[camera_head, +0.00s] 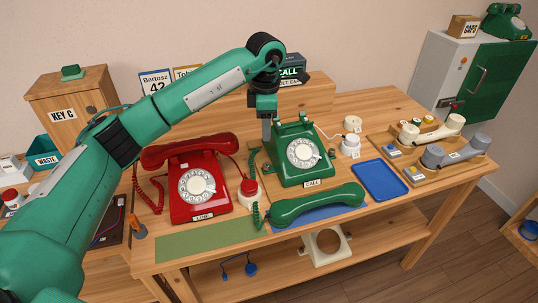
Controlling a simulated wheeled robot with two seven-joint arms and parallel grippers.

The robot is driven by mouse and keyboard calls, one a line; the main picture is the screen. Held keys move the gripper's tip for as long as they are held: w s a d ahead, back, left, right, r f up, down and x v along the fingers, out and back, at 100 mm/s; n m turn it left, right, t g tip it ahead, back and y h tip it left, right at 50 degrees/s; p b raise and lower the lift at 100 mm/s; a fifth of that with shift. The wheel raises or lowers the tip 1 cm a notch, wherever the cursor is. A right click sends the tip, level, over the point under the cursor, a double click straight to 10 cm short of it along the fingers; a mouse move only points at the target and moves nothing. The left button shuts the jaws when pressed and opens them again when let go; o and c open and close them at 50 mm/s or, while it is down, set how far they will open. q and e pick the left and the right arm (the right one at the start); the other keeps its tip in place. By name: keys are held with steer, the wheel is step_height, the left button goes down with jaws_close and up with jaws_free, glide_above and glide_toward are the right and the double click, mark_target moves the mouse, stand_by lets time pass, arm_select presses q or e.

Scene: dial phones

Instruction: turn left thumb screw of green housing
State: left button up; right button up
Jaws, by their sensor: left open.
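The green phone housing (303,168) with a white dial stands upright on the workbench, labelled CALL. My left gripper (266,136) points down at the housing's upper left side, close to it; I cannot tell whether it touches. Its jaws are open, though the fingers are small and seen almost edge-on. A small dark knob (331,153) shows at the housing's right side. The green handset (318,206) lies off the phone, in front of it on a blue mat. My right gripper is not in view.
A red phone (198,184) with its handset on stands left of the green one, with a red-topped button (249,188) between them. A blue tray (380,179) and wooden trays of parts (432,150) lie to the right. The green mat (207,240) is bare.

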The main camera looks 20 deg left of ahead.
mark_target(267, 164)
arm_select(q)
step_height(267, 164, down, 13)
steer(key=shift+s+r, duration=0.1)
steer(key=shift+r, duration=0.05)
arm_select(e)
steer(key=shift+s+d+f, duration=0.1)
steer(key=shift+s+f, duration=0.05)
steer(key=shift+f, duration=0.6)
arm_select(q)
steer(key=shift+c, duration=0.3)
jaws_close()
